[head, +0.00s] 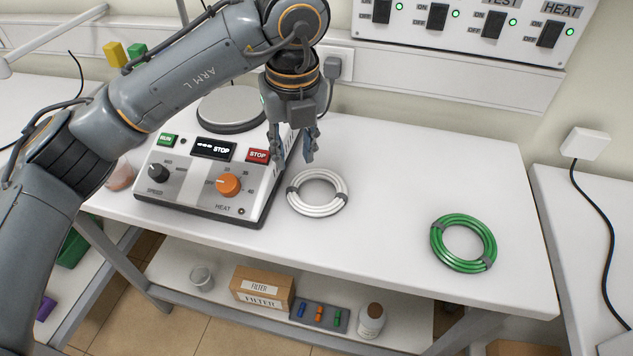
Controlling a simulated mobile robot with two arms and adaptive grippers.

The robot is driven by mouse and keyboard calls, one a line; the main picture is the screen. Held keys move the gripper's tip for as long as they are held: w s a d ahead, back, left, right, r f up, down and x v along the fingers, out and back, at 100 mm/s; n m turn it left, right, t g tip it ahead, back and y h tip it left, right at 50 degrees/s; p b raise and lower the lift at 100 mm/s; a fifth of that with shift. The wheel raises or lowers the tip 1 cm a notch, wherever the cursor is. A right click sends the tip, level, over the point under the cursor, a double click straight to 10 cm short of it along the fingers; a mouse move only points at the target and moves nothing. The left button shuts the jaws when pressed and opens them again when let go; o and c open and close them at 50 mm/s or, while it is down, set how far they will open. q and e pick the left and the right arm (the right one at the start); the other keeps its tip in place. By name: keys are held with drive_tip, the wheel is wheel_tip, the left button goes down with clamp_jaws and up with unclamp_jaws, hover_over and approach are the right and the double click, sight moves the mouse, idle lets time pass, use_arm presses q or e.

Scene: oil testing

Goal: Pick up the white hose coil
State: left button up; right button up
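The white hose coil (318,210) lies flat on the white table, just right of the hotplate device. It is a ring with dark grey ties on its left and right sides. My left gripper (293,158) points down above and slightly behind the coil, near the device's right edge. Its two fingers are spread apart with nothing between them. It looks clear of the coil, though the exact height is hard to tell. My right gripper is not in view.
The hotplate device (200,205) with knobs and buttons stands close left of the coil. A green hose coil (436,240) lies at the right of the table. The table (400,190) between the coils is clear. A switch panel (470,55) is on the wall behind.

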use_arm(q)
hover_over(294, 194)
drive_tip(key=f, duration=0.5)
drive_tip(key=shift+s+d, duration=0.2)
drive_tip(key=shift+s, duration=0.2)
drive_tip(key=shift+f+p, duration=0.45)
drive_tip(key=shift+f, duration=0.45)
drive_tip(key=f, duration=0.2)
drive_tip(key=f+p, duration=0.1)
drive_tip(key=shift+w+a+f, duration=0.25)
drive_tip(key=shift+f, duration=0.45)
clamp_jaws()
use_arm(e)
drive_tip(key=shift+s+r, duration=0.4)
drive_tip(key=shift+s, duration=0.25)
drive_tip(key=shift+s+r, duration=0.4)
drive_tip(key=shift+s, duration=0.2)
